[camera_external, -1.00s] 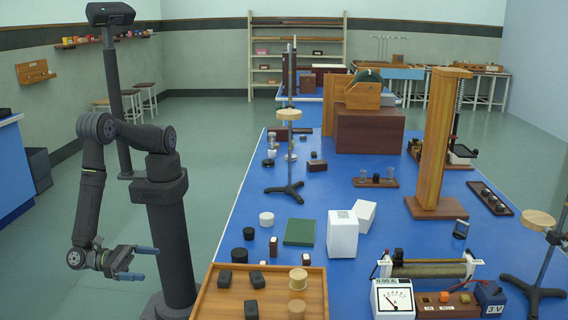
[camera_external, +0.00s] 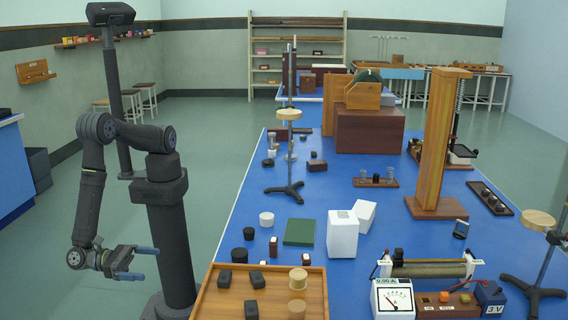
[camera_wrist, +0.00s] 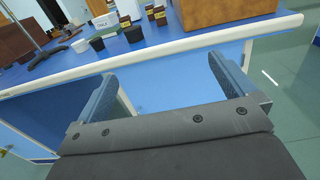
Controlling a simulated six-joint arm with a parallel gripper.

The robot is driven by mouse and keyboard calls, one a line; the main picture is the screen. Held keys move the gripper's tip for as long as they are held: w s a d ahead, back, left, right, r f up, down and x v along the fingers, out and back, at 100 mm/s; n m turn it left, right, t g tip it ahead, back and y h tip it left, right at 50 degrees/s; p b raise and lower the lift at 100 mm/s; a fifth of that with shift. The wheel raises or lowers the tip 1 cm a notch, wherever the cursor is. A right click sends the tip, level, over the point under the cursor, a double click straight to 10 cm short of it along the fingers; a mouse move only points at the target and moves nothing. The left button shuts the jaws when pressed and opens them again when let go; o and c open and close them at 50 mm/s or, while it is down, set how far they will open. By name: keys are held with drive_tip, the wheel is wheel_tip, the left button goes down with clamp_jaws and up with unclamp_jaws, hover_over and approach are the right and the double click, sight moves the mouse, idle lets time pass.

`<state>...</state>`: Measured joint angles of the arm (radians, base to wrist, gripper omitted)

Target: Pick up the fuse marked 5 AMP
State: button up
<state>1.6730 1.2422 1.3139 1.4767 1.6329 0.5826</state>
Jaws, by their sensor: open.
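No marking reading 5 AMP is legible in either view, so I cannot tell which object is that fuse. Small dark brown blocks with pale faces stand on the blue bench, one (camera_external: 273,246) left of the green book and another (camera_external: 306,259) in front of it. In the wrist view, small brown blocks with yellow labels (camera_wrist: 160,15) stand near the bench edge, their lettering too small to read. My gripper (camera_external: 140,263) is left of the bench, apart from everything. In the wrist view my gripper (camera_wrist: 162,75) is open and empty, its blue fingers wide apart.
A wooden tray (camera_external: 228,291) with black blocks and spools lies at the bench's near end. Behind it are black and white round pieces (camera_external: 266,219), a green book (camera_external: 299,232) and white boxes (camera_external: 342,235). A retort stand (camera_external: 290,170) rises farther back.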

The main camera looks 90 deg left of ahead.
sight(274, 239)
drive_tip(key=shift+c, duration=0.4)
drive_tip(key=c, duration=1.1)
